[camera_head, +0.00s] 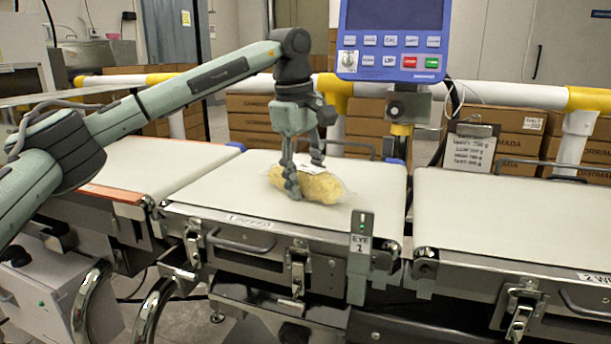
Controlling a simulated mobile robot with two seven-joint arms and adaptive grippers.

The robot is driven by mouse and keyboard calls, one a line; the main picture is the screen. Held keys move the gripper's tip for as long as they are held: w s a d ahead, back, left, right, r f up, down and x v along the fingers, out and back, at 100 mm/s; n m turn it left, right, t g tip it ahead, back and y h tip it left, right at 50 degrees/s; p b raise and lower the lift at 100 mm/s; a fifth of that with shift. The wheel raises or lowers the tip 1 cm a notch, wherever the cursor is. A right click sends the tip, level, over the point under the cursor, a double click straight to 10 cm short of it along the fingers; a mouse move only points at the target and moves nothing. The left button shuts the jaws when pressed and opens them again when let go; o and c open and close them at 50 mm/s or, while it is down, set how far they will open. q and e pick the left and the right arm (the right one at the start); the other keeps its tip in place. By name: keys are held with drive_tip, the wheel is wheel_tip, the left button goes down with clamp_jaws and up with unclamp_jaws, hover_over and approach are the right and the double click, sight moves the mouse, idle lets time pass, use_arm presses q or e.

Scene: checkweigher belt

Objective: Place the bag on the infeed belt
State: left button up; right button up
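My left gripper (305,177) points down over the bag. One finger is in front of the bag and the other is at its far side, so the fingers straddle it. I cannot tell whether they press on the bag or stand loose around it. My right gripper is not in view.
Another belt (150,165) with an orange front edge lies to the left, and a third belt (510,215) to the right. A sensor post marked EYE 1 (360,255) stands at the infeed belt's front right. A blue control panel (392,40) rises behind, near stacked cartons (250,120) and a yellow-white rail.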

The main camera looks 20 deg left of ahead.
sight(299, 174)
use_arm(q)
drive_tip(key=o, duration=0.4)
drive_tip(key=shift+c, duration=0.2)
drive_tip(key=shift+r, duration=0.1)
drive_tip(key=shift+r, duration=0.25)
wheel_tip(299, 174, up, 12)
drive_tip(key=s+p, duration=0.1)
drive_tip(key=shift+s+a+f, duration=0.25)
drive_tip(key=shift+s+a, duration=0.15)
drive_tip(key=shift+a, duration=0.05)
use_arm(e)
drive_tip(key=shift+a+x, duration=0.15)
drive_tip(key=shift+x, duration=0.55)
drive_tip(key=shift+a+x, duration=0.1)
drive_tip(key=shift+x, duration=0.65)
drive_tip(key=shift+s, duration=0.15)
